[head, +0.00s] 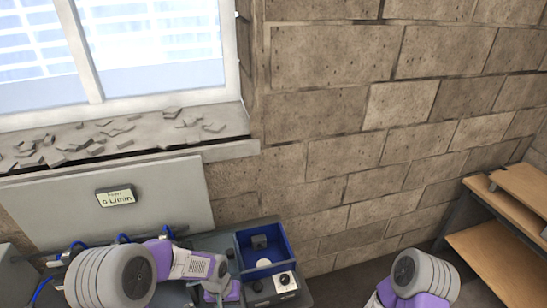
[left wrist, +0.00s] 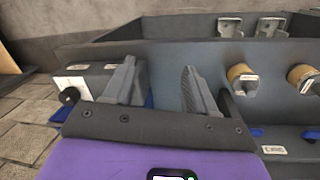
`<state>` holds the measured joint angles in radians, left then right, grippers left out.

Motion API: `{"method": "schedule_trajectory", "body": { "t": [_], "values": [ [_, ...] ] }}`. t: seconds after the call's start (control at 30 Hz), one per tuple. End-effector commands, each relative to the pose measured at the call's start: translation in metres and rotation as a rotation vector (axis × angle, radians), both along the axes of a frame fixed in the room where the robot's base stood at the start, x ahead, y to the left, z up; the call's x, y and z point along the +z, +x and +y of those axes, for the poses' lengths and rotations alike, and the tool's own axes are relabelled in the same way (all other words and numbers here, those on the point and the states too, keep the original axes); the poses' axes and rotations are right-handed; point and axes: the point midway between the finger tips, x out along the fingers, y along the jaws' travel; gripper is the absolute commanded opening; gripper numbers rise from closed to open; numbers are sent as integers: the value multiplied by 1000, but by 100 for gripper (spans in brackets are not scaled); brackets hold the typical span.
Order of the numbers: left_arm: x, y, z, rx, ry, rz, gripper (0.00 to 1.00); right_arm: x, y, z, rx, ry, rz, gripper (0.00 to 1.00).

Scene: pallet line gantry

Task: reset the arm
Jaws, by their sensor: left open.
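In the left wrist view the two dark fingers of my left gripper (left wrist: 157,75) stand apart, with nothing between them. Behind them is the grey side of a bench or housing. In the head view my left arm (head: 195,266), grey and purple, reaches in at the lower left over a dark grey bench (head: 305,297); its fingertips cannot be made out there. My right arm (head: 425,275) shows only as a grey and purple joint at the bottom right; its gripper is out of view.
A blue bin (head: 285,245) holding a dark block and a white round piece stands beside my left arm. A control box (head: 286,281) with a black knob is in front of it. Brass-coloured cylinders (left wrist: 241,75) jut near the left fingers. Wooden shelves (head: 490,250) stand right.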

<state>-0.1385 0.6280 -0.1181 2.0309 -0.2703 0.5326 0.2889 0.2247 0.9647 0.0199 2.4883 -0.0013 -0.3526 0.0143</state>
Motion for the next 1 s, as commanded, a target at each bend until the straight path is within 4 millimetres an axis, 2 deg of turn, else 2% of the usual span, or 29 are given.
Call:
{"method": "schedule_trajectory", "body": {
  "t": [0.03, 0.17, 0.3, 0.4, 0.5, 0.6, 1.0],
  "values": [
    [-26, -12, -2, 8, -24, 14, 56, -10, -1, 0, 1, 0, 2, 100],
    [-85, -42, -11, 40, -96, 24, 56, -27, -2, 0, 1, 1, 3, 100],
    [-153, -90, -22, 110, -174, 26, 56, -52, -2, 0, 1, 1, 3, 100],
    [-185, -121, -27, 163, -203, 20, 56, -65, -2, 0, 1, 1, 3, 100],
    [-202, -141, -30, 200, -214, 10, 56, -73, -2, 0, 1, 1, 3, 100],
    [-210, -152, -30, 222, -214, 1, 56, -76, -2, 0, 1, 1, 3, 100],
    [-210, -154, -30, 230, -214, -6, 56, -75, -2, 0, 1, 0, 2, 100]
  ]
}}
